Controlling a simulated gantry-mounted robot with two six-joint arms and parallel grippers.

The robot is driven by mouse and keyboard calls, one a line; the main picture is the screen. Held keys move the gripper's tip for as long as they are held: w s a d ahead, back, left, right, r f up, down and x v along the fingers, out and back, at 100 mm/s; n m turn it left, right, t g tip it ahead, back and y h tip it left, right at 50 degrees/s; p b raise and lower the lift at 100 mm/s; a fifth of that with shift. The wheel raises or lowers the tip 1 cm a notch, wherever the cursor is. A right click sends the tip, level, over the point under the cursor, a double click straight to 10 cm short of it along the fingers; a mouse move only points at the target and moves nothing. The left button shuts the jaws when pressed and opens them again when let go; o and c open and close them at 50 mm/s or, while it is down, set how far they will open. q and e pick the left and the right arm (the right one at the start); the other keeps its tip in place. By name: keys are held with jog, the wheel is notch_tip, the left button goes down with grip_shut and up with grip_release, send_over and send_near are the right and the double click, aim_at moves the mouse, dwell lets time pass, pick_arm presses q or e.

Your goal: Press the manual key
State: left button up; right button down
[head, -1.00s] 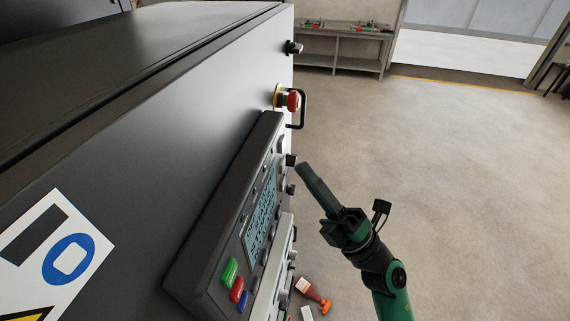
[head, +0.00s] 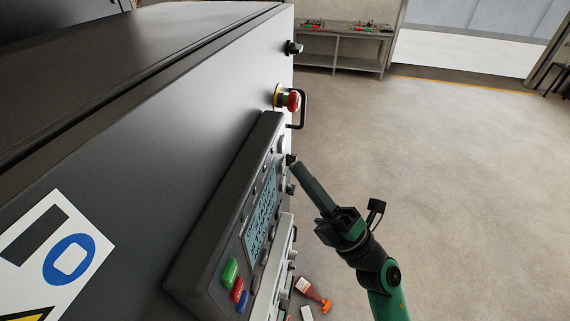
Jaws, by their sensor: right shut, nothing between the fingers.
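The control panel (head: 222,205) of the genset is seen at a steep angle in the head view. It bears a display (head: 262,216), a green key (head: 230,272), a red key (head: 238,289) and a blue key (head: 243,302) near its lower end. I cannot read the labels, so I cannot tell which is the manual key. My right gripper (head: 297,167) is shut and empty, its tip close to the knobs at the panel's upper right edge. I cannot tell whether it touches them. My left gripper is not in view.
A red emergency stop (head: 292,100) and a black handle (head: 301,110) stick out above the panel. A workbench (head: 342,45) stands at the back. The floor (head: 460,180) to the right is clear.

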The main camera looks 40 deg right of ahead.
jog(key=shift+w+a, duration=0.3)
jog(key=shift+w, duration=0.05)
dwell(0.7)
jog(key=shift+s+d+p, duration=0.3)
jog(key=shift+s+d, duration=0.3)
jog(key=shift+s, duration=0.15)
jog(key=s+d, duration=0.2)
jog(key=s+d+p, duration=0.1)
jog(key=s, duration=0.1)
jog(key=shift+s+d, duration=0.3)
jog(key=shift+d, duration=0.1)
dwell(0.7)
